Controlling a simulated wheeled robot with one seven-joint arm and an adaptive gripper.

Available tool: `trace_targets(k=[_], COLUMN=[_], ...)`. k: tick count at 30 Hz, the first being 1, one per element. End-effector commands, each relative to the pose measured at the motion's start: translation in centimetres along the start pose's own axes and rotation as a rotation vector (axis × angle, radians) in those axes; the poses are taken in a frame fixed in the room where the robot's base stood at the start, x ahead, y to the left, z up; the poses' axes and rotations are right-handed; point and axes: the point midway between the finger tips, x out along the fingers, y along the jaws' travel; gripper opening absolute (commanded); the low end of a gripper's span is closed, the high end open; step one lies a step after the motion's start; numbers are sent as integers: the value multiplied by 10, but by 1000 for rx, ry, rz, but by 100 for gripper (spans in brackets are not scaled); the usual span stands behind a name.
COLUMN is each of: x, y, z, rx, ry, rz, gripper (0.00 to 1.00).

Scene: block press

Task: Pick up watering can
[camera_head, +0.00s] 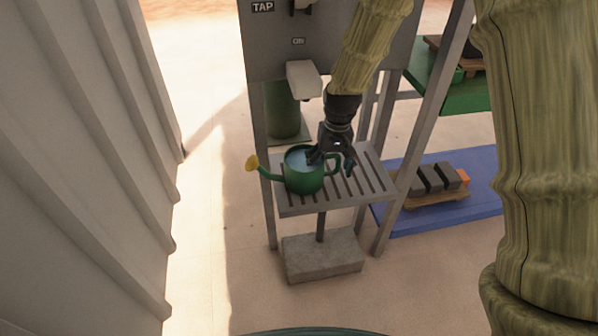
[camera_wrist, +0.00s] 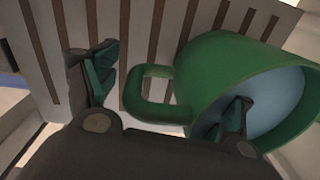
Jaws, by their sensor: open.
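The green watering can (camera_head: 305,178) with a yellow spout head stands upright on a grey slatted stand (camera_head: 350,199) under the tap. Pale blue water shows inside its open top. My gripper (camera_head: 331,163) is over the can's right side, at the handle. In the wrist view the can (camera_wrist: 240,65) lies at the right and its handle (camera_wrist: 150,90) is between my two open fingers (camera_wrist: 165,95). One finger is over or inside the can's rim, the other is outside the handle above the slats. Whether either finger touches the can cannot be told.
A white tap spout (camera_head: 304,78) on a grey panel is above the can. A dark green cylinder (camera_head: 283,110) stands behind. Grey posts flank the stand. A blue mat (camera_head: 470,200) holds grey blocks (camera_head: 432,179) at the right. A pale corrugated wall (camera_head: 90,170) is at the left.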

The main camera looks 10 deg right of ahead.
Motion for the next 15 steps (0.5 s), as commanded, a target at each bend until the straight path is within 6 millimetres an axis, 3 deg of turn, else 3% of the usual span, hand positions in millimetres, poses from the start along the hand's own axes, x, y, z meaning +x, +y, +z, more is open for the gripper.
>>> trace_targets(k=[1,12,15], x=[0,0,0], y=[0,0,0], z=[0,0,0], rx=[0,0,0], ry=[0,-1,-1], rz=[0,0,0], gripper=[80,12,0])
